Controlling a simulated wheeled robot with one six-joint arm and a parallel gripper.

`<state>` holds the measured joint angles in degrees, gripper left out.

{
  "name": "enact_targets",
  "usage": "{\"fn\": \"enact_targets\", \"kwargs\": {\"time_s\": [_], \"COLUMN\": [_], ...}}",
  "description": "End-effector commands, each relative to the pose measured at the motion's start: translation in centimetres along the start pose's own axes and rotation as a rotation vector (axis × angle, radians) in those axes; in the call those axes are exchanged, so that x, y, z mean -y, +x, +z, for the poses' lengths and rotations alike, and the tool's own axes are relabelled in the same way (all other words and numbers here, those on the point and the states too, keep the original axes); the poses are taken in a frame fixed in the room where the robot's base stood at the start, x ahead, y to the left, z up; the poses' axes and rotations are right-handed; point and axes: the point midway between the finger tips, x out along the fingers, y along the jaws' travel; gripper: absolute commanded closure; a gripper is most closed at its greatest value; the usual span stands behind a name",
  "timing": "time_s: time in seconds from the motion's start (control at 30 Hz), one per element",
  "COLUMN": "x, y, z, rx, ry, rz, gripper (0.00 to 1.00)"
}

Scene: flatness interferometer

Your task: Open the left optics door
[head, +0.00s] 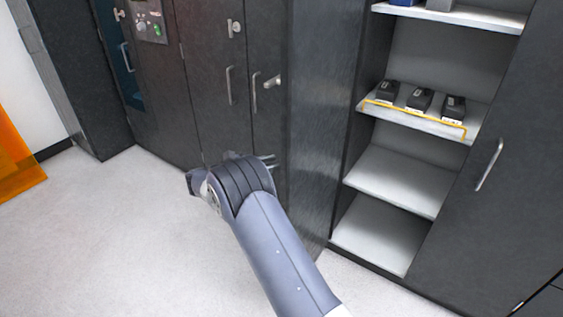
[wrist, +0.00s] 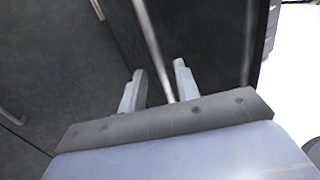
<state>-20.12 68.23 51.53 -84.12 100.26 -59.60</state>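Two dark cabinet doors stand side by side in the head view, a left one (head: 205,60) and a right one (head: 264,55), each with a vertical bar handle: left handle (head: 229,85), right handle (head: 254,92). I cannot tell which is the left optics door. Both look shut. My gripper (head: 268,161) is in front of and below these handles, partly hidden by my arm. In the wrist view its two fingers (wrist: 158,85) are apart, and a bar handle (wrist: 151,45) shows between them. I cannot tell whether they touch it.
To the right, an open cabinet holds shelves with black devices (head: 419,99) behind a yellow rail (head: 415,117). A control panel (head: 149,20) is at the upper left. The floor (head: 110,230) at left is clear.

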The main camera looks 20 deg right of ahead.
Motion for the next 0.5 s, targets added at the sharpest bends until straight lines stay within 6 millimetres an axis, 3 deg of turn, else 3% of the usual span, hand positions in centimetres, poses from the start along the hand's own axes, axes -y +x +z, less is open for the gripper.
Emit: {"fn": "enact_targets", "kwargs": {"time_s": [0.2, 0.5], "x": [-0.1, 0.0], "y": [-4.1, -5.9], "z": [0.0, 0.0], "rx": [0.0, 0.0], "ry": [0.002, 0.0], "rz": [0.001, -0.002], "gripper": [0.69, 0.69]}}
